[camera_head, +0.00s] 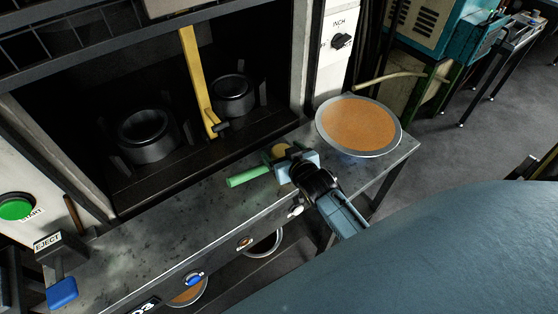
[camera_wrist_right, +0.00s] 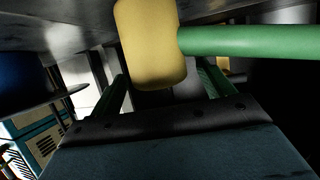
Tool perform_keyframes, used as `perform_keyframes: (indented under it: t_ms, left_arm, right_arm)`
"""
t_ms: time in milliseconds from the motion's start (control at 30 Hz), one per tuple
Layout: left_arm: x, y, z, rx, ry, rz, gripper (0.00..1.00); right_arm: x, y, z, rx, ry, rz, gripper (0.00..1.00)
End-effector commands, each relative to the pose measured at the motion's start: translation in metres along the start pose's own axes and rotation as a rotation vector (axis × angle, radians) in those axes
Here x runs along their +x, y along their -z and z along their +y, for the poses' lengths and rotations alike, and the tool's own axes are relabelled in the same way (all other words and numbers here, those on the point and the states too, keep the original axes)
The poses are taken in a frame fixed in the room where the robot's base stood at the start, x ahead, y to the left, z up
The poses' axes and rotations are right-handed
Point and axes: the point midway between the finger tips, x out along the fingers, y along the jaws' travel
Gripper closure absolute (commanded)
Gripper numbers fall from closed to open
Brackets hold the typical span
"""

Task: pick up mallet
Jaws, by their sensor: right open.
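The mallet has a yellow head (camera_head: 278,151) and a green handle (camera_head: 248,176). It is at the right part of the metal bench, its handle pointing left. My right gripper (camera_head: 286,168) is open, close to the mallet on its right side and partly covering it. In the right wrist view the yellow head (camera_wrist_right: 150,45) fills the space ahead of the two fingers (camera_wrist_right: 165,85), and the handle (camera_wrist_right: 250,41) runs off to the right. I cannot tell whether the fingers touch the mallet. My left gripper is not in view.
A round pan with orange contents (camera_head: 318,112) stands at the bench's right end. Two dark cylinders (camera_head: 147,136) and a yellow bar (camera_head: 194,75) are in the machine's recess behind. An EJECT box (camera_head: 62,246) and green START button (camera_head: 15,208) are at left. The bench's left-middle is clear.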

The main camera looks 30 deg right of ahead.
Motion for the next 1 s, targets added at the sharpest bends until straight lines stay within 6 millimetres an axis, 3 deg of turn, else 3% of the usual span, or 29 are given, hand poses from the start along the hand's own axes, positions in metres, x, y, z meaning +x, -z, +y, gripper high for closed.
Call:
perform_keyframes:
  t_ms: [200,467,900,1000]
  left_arm:
    - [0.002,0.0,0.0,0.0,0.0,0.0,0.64]
    - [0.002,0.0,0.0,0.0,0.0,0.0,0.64]
    - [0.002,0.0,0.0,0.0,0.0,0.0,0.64]
    - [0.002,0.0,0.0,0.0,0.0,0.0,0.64]
  right_arm:
    - [0.022,0.0,0.0,0.0,0.001,0.001,0.19]
    - [0.024,-0.001,0.0,0.001,0.001,0.0,0.19]
    - [0.023,-0.001,0.0,0.001,0.001,0.0,0.77]
    - [0.024,0.001,0.0,0.001,0.001,0.003,0.79]
